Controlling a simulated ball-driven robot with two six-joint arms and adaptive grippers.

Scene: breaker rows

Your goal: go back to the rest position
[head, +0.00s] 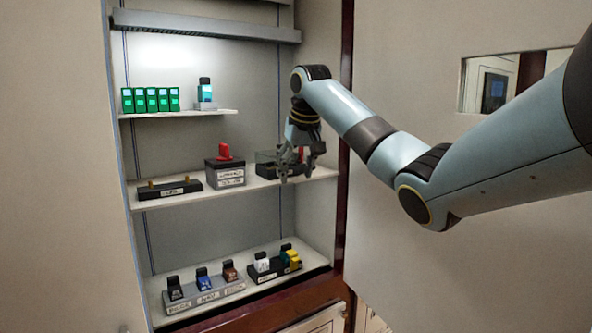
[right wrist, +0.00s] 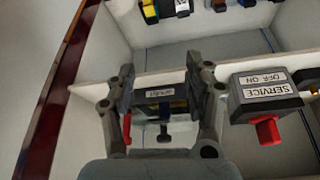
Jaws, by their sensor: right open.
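My right gripper (head: 298,172) hangs from my right arm in front of the right end of the middle shelf, open. Behind it, partly hidden, is a dark box with a clear upper part (head: 265,163). In the right wrist view the open fingers (right wrist: 166,84) frame this labelled box (right wrist: 160,94); I cannot tell how far apart they are. A red piece shows by the left finger there. My left gripper is not in view.
The middle shelf also holds a SERVICE switch box (head: 225,175) with a red handle and a dark bar (head: 168,190). Green breakers (head: 150,99) stand above. Coloured breakers (head: 203,281) sit in rows below. The cabinet's dark red edge (head: 344,150) is close to my arm.

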